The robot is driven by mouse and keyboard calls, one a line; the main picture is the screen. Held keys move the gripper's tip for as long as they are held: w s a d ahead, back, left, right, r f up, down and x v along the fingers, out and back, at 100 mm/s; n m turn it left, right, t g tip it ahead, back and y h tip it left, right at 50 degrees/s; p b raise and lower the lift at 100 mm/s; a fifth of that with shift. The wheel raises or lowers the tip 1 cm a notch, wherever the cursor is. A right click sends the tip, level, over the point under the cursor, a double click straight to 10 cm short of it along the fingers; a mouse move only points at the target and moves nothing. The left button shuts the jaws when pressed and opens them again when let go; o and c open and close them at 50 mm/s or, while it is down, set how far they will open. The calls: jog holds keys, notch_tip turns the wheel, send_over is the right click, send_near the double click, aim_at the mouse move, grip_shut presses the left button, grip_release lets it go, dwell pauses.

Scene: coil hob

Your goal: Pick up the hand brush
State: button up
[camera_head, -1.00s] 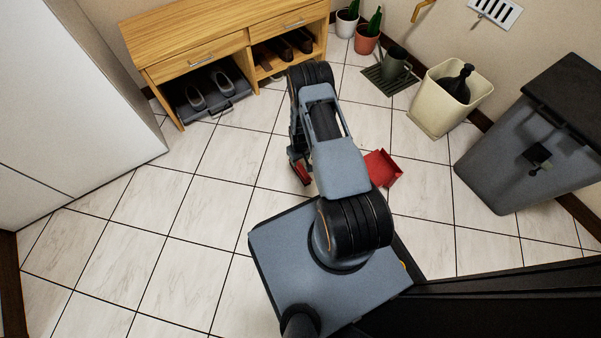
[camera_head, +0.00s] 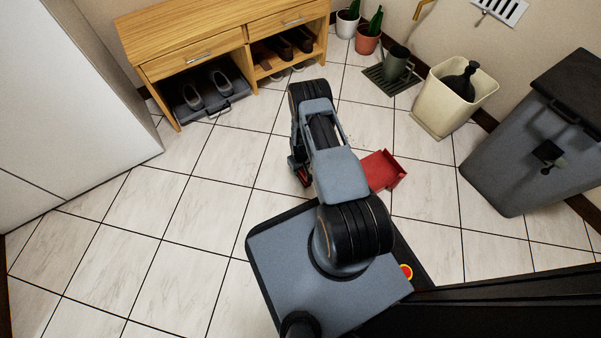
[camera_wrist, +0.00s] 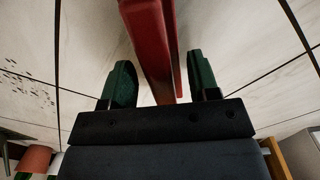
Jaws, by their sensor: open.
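The hand brush (camera_wrist: 152,35) shows in the wrist view as a long red shape running from the top edge down between the fingers. My gripper (camera_wrist: 160,78) is open, with one dark green finger on each side of the brush. I see a gap on both sides near the fingertips, and the brush's lower end goes out of sight behind the gripper's dark body. In the head view my gripper (camera_head: 300,172) is low over the tiles, and my arm hides most of the brush.
A red dustpan (camera_head: 387,170) lies on the floor right of my arm. Specks (camera_wrist: 28,85) lie on the tiles. A shoe bench (camera_head: 215,55), cream bin (camera_head: 445,100) and grey bin (camera_head: 525,150) stand around. Floor on the left is clear.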

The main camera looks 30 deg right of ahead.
grip_shut()
dwell(0.4)
jog(key=shift+r, duration=0.1)
